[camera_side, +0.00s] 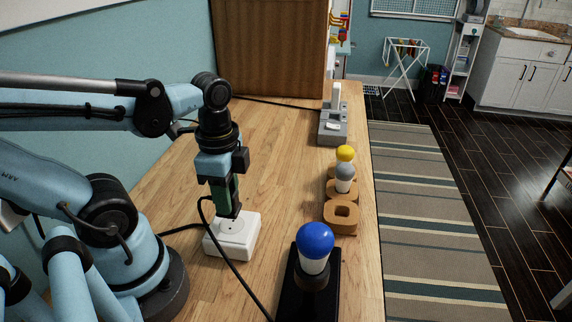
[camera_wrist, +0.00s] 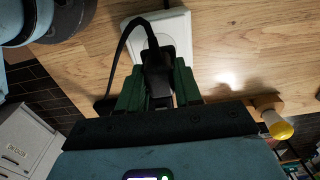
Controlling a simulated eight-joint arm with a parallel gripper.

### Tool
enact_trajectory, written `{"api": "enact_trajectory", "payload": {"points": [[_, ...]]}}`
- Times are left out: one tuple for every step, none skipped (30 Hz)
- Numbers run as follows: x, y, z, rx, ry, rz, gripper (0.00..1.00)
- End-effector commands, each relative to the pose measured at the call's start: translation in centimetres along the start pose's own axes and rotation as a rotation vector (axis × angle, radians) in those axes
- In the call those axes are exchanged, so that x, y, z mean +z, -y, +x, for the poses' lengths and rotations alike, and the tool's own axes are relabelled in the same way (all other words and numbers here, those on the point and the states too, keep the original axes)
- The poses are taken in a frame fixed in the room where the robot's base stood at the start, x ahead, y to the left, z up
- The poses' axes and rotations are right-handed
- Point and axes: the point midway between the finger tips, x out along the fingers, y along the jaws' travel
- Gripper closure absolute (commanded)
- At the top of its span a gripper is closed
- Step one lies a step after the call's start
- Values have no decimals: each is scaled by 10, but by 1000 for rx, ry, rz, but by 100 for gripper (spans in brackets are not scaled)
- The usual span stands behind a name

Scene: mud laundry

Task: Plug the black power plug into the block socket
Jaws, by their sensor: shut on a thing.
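The white block socket (camera_side: 238,243) sits on the wooden table beside my base. My gripper (camera_side: 228,205) points down over it, its green fingers shut on the black power plug (camera_side: 235,208). The plug is right at the top of the block, its lower end close against the round socket face; I cannot tell whether its pins are in. In the wrist view, my gripper (camera_wrist: 158,88) holds the plug (camera_wrist: 156,62) between the green fingers, against the white block (camera_wrist: 180,25), covering much of the face. A black cable (camera_wrist: 122,50) loops left from the plug.
A blue bulb (camera_side: 314,240) on a black base stands at the front right. A wooden stand (camera_side: 341,217) with yellow and grey bulbs and a grey device (camera_side: 333,127) line the table's right edge. The black cord (camera_side: 237,275) trails across the table. Bare wood lies between.

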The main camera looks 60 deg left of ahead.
Motion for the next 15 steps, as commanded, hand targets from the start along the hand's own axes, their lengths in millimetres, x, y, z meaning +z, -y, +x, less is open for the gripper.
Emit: {"api": "enact_trajectory", "payload": {"points": [[0,1,4,0,0,0,93],[0,1,7,0,0,0,93],[-1,1,10,0,0,0,93],[-1,1,12,0,0,0,93],[-1,1,14,0,0,0,93],[0,0,16,0,0,0,93],[0,0,18,0,0,0,93],[0,0,19,0,0,0,93],[0,0,21,0,0,0,93],[0,0,22,0,0,0,93],[0,0,22,0,0,0,93],[0,0,23,0,0,0,93],[0,0,24,0,0,0,93],[0,0,24,0,0,0,93],[0,0,24,0,0,0,93]]}}
